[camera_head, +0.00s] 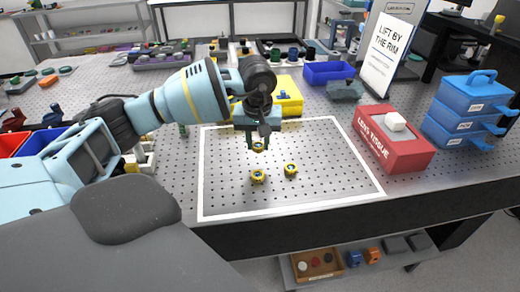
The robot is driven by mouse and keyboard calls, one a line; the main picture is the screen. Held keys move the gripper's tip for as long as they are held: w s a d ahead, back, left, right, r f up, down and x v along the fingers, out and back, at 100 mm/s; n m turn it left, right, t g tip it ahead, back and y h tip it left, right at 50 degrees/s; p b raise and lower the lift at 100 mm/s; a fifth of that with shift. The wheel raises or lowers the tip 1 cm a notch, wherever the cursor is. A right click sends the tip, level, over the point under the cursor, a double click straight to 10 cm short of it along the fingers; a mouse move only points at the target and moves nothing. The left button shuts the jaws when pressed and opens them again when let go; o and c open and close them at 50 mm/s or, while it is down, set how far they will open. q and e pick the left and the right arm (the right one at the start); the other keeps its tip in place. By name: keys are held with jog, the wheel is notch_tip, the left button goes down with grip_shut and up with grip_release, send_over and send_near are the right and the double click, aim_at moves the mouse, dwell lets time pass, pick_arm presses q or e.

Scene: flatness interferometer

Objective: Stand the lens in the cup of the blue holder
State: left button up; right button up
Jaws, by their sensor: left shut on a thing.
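My left gripper (258,143) reaches in from the left and points down over the white-outlined area of the perforated board (340,180). It is shut on a small round piece with a gold and dark rim, probably the lens (258,147), and the fingers partly cover it. The piece appears to be above the board. Two similar small yellow-rimmed pieces stand on the board in front, one on the left (258,177) and one on the right (291,169). I cannot make out for certain which thing is the blue holder or its cup. My right gripper is not in view.
Behind the gripper is a yellow block (291,105) with a small blue part (282,93) on it. A blue bin (328,72) stands behind. On the right are a red tissue box (400,155), blue drawers (465,115) and a sign (390,45). The outlined area's right side is clear.

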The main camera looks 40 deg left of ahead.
aim_at(260, 145)
pick_arm(q)
jog(key=shift+w, duration=0.3)
jog(key=shift+w+f, duration=0.1)
jog(key=shift+f, duration=1.65)
jog(key=shift+f, duration=0.2)
jog(key=o, duration=1)
jog(key=shift+c, duration=0.2)
jog(key=r, duration=0.8)
jog(key=s+d+r, duration=0.1)
jog(key=r, duration=0.3)
jog(key=shift+r, duration=0.15)
